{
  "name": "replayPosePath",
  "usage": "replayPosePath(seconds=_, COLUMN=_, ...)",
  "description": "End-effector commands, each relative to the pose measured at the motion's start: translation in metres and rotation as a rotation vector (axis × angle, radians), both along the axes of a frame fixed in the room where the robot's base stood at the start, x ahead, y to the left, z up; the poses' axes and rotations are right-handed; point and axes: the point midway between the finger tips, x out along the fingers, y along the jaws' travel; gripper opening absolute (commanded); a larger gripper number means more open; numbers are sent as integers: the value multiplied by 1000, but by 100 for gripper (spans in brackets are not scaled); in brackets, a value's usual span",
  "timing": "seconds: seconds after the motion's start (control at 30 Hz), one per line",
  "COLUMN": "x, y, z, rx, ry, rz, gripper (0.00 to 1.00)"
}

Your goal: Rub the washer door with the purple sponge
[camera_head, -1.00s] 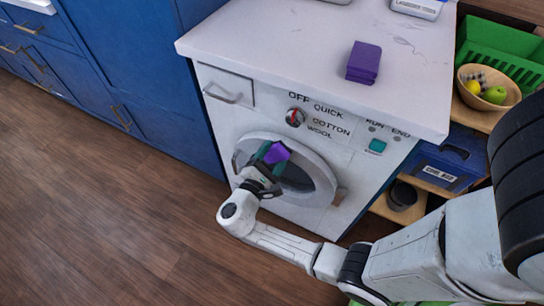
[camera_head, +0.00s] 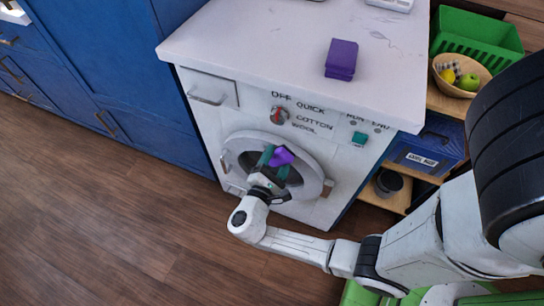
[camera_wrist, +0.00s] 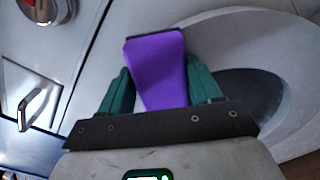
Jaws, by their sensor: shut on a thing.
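The washer (camera_head: 340,185) is white, with a round door (camera_head: 319,181) whose dark glass shows in the wrist view (camera_wrist: 245,100). My gripper (camera_head: 274,158) is in front of the door, its green fingers shut on a purple sponge (camera_head: 281,156). In the wrist view the sponge (camera_wrist: 158,68) stands out past both fingertips, in front of the door's pale rim. I cannot tell whether it touches the door. My gripper hides part of the door. Another purple block (camera_head: 341,58), two-toned like a sponge, lies on the white worktop above the washer.
The washer's control knob (camera_head: 279,115) and drawer (camera_head: 208,90) are above the door. Blue cabinets (camera_head: 110,70) stand at left. At right, shelves hold a fruit bowl (camera_head: 441,82), green basket (camera_head: 478,42) and blue crate (camera_head: 425,148). The wooden floor (camera_head: 110,220) at left is clear.

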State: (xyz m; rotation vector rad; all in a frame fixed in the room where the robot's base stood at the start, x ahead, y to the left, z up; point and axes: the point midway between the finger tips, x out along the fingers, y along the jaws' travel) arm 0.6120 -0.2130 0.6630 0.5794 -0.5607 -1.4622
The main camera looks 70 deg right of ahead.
Motion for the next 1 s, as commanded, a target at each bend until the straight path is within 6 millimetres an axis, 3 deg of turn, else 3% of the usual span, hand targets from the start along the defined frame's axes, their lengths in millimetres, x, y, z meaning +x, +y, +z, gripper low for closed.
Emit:
replayPosePath(seconds=0.3, x=-25, y=-3, z=1, rx=0, ry=2, rz=0, gripper=39)
replayPosePath(seconds=0.47, x=-27, y=-2, z=0, rx=0, ry=0, rz=-1, gripper=39)
replayPosePath(seconds=1.0, x=9, y=-4, z=-1, rx=0, ry=-2, rz=-1, gripper=39)
